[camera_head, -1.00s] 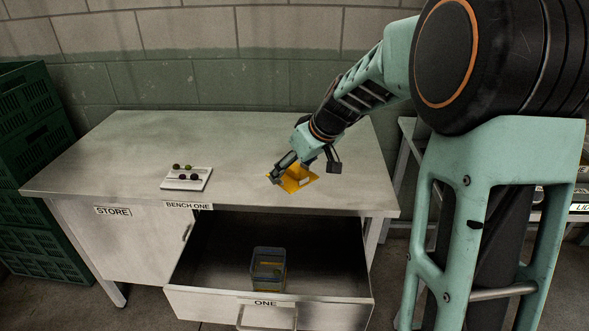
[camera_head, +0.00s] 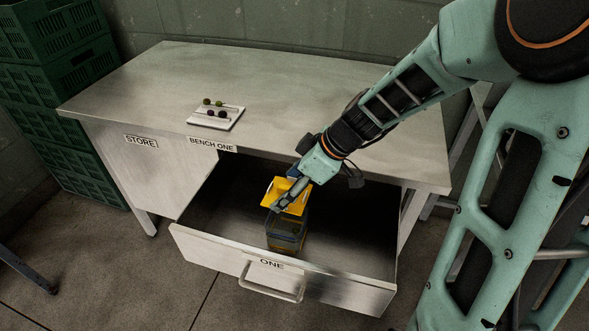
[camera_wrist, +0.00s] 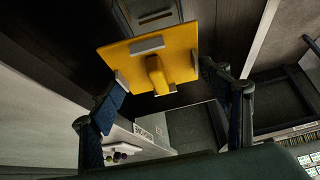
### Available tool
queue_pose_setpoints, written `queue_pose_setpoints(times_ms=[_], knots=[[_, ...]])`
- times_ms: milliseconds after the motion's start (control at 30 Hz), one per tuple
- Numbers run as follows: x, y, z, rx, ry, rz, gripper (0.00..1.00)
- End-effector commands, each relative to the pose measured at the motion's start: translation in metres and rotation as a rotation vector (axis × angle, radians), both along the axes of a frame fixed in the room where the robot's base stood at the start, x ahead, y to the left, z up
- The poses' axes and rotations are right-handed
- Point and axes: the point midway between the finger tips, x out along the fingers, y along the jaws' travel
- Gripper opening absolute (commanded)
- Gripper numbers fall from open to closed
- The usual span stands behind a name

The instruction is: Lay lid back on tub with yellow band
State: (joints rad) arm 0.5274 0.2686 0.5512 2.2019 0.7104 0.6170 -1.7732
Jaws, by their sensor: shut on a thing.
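My gripper (camera_head: 284,204) is shut on the yellow lid (camera_head: 293,188), holding it tilted over the open drawer. In the wrist view the lid (camera_wrist: 183,40) sits between my two fingers, with a yellow knob and pale strips on its face. The clear tub (camera_head: 287,236) stands in the drawer just below the lid, near the drawer front. From the head view I cannot tell whether lid and tub touch.
The drawer (camera_head: 345,248) marked ONE is pulled out under the bench (camera_head: 310,95); its floor around the tub is bare. A white tray (camera_head: 232,123) with several dark balls lies on the bench top. Green crates (camera_head: 75,125) are stacked at left.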

Motion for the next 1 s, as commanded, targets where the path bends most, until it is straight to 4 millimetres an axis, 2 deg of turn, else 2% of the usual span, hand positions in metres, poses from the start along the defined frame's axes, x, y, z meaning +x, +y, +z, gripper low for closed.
queue_pose_setpoints(times_ms=[367,800,1000], knots=[[-0.007,0.003,-0.014,0.004,-0.002,0.026,0.48],[-0.006,0.003,-0.055,0.003,-0.004,0.024,0.48],[-0.006,0.003,-0.062,0.003,-0.004,0.026,0.48]])
